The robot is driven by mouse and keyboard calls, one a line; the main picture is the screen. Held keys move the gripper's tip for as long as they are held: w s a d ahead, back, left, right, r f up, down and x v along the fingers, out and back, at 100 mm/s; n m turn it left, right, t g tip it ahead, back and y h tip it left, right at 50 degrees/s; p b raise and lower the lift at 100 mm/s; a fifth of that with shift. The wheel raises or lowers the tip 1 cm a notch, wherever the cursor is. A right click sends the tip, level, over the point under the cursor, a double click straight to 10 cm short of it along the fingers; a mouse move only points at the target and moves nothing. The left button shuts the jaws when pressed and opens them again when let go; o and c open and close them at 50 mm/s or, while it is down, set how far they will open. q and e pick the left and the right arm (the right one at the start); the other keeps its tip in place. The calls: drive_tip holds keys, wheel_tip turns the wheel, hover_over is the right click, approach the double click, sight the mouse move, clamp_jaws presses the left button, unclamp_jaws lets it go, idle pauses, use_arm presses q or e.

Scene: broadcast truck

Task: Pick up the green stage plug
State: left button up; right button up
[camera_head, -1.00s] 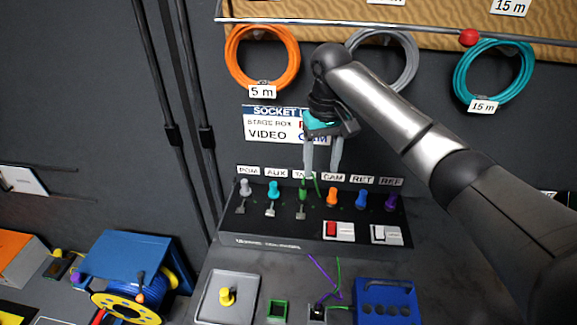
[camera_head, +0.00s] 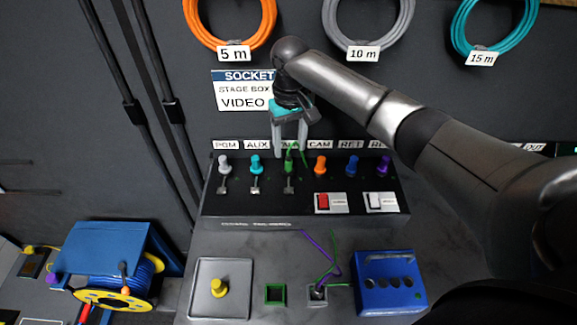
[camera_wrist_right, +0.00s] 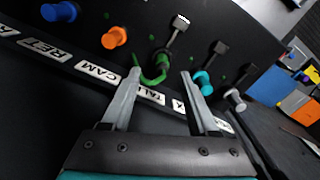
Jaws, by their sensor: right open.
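The green stage plug (camera_head: 288,167) stands in the sloped black panel, in the column under the label between AUX and CAM. A thin green cable runs from it. In the right wrist view the green plug (camera_wrist_right: 155,70) shows just beyond and between the fingertips. My right gripper (camera_head: 289,153) is open, with its two fingers pointing down at the plug and one on each side of it in the picture. The right gripper (camera_wrist_right: 161,76) also shows open and empty in the wrist view. I cannot tell whether the fingers touch the plug. My left gripper is not in view.
A cyan plug (camera_head: 254,164) and an orange plug (camera_head: 320,164) stand close on either side. Grey, blue and purple plugs share the row. Metal toggles and two switches (camera_head: 330,202) sit below. A blue box (camera_head: 390,285) and cable reel (camera_head: 115,270) lie in front.

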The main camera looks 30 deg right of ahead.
sight(289, 155)
drive_tip(key=shift+a+f+b, duration=0.15)
drive_tip(key=shift+f+b, duration=0.5)
drive_tip(key=shift+f, duration=2.15)
clamp_jaws()
